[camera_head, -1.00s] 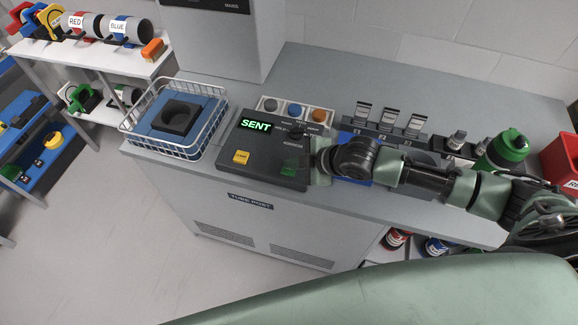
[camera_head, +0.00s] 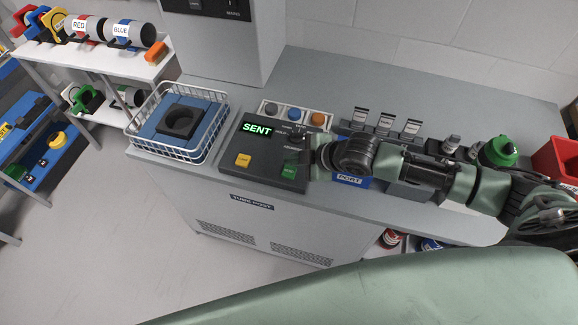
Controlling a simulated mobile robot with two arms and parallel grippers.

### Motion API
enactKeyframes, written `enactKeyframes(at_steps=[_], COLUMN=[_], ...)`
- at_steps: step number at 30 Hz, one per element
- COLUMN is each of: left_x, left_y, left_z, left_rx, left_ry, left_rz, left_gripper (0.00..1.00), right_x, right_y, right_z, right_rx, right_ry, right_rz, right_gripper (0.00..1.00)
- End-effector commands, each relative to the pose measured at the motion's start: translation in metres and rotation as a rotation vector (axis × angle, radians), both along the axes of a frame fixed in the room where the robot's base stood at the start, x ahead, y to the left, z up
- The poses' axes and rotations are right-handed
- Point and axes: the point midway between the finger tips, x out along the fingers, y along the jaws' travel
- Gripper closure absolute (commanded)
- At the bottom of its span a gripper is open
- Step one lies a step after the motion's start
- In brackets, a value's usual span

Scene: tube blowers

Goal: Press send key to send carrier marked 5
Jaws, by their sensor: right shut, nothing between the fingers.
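The dark control panel (camera_head: 230,171) sits on the grey counter, and its lit display (camera_head: 257,128) reads SENT in green. A green key (camera_head: 289,171) is at the panel's lower right and a yellow key (camera_head: 243,160) at its lower left. My right arm reaches in from the right. Its gripper (camera_head: 297,143) is shut and empty over the panel's right side, just above the green key in the picture. I cannot tell its height over the panel. No carrier marked 5 can be made out. My left gripper is not in view.
A white wire basket (camera_head: 207,147) with a blue pad and black ring stands left of the panel. Grey, blue and orange round buttons (camera_head: 295,114) lie behind it. A blue PORT label (camera_head: 350,180) shows below my arm. A shelf (camera_head: 120,62) at left holds RED and BLUE carriers.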

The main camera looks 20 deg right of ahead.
Motion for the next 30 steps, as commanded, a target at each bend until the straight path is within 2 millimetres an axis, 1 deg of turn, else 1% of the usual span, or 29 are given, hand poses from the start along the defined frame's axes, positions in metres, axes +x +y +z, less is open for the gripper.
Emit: enactKeyframes(at_steps=[1,7,30], left_x=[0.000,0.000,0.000], left_y=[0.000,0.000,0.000], left_z=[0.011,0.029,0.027], left_rx=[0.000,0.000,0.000], left_ry=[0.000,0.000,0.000], left_rz=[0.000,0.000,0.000], left_gripper=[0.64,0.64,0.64], right_x=[0.000,0.000,0.000], right_y=[0.000,0.000,0.000], right_z=[0.011,0.028,0.027], right_rx=[0.000,0.000,0.000], right_ry=[0.000,0.000,0.000], right_rz=[0.000,0.000,0.000], right_gripper=[1.00,1.00,1.00])
